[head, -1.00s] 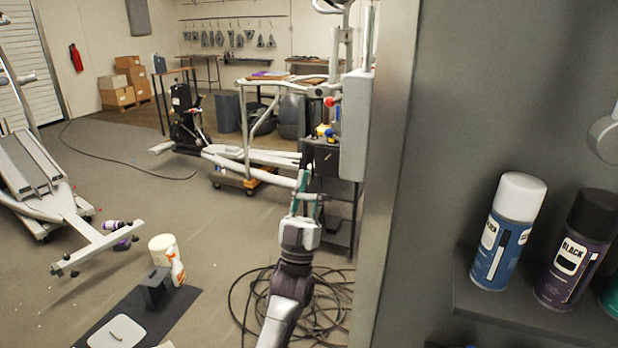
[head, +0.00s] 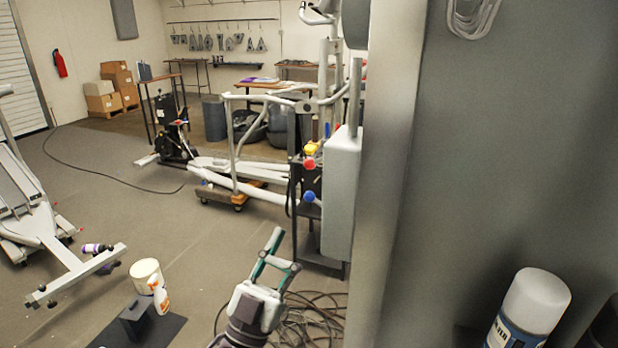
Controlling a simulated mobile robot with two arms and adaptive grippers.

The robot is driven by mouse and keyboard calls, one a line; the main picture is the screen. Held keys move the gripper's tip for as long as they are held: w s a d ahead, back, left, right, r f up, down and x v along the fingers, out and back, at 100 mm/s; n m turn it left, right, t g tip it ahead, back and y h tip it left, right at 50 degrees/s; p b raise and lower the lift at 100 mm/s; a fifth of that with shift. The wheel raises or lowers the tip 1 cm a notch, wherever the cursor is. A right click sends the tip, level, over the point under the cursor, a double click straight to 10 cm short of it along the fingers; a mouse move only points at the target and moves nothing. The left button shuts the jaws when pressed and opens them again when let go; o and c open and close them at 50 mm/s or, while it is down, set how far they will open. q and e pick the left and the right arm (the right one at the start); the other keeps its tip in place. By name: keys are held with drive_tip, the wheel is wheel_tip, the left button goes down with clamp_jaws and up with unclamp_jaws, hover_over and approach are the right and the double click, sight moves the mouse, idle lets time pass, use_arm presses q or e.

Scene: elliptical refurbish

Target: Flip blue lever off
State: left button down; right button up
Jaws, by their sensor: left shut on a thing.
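A blue ball knob (head: 309,196) sits on the front of a dark stand at the middle of the head view, beside a grey wall-like box. A red knob (head: 310,163) and a yellow knob (head: 311,148) are above it. My left gripper (head: 274,252), with green-edged fingers, is below and left of the blue knob, apart from it in the picture. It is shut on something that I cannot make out. My right gripper is not in view.
A grey box (head: 342,195) and a wide grey post (head: 392,180) stand close on the right. Spray cans (head: 532,305) are at lower right. Loose cables (head: 315,315) lie on the floor below. Open floor (head: 210,235) is on the left.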

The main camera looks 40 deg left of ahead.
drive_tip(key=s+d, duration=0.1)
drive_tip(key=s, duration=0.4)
use_arm(q)
wheel_tip(320, 180, up, 8)
drive_tip(key=p, duration=0.6)
hover_over(319, 204)
drive_tip(key=s, duration=0.4)
drive_tip(key=shift+w+a+f, duration=0.2)
drive_tip(key=shift+f, duration=0.55)
drive_tip(key=shift+w+a+f, duration=0.25)
drive_tip(key=shift+f, duration=0.5)
drive_tip(key=shift+w+a+f, duration=0.2)
drive_tip(key=shift+f, duration=0.55)
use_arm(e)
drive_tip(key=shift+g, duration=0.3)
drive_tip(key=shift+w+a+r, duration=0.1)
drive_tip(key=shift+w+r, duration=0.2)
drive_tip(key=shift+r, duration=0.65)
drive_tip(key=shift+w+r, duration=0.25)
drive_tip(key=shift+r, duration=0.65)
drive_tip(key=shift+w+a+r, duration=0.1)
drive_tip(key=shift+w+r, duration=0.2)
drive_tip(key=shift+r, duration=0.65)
use_arm(q)
drive_tip(key=shift+a, duration=0.15)
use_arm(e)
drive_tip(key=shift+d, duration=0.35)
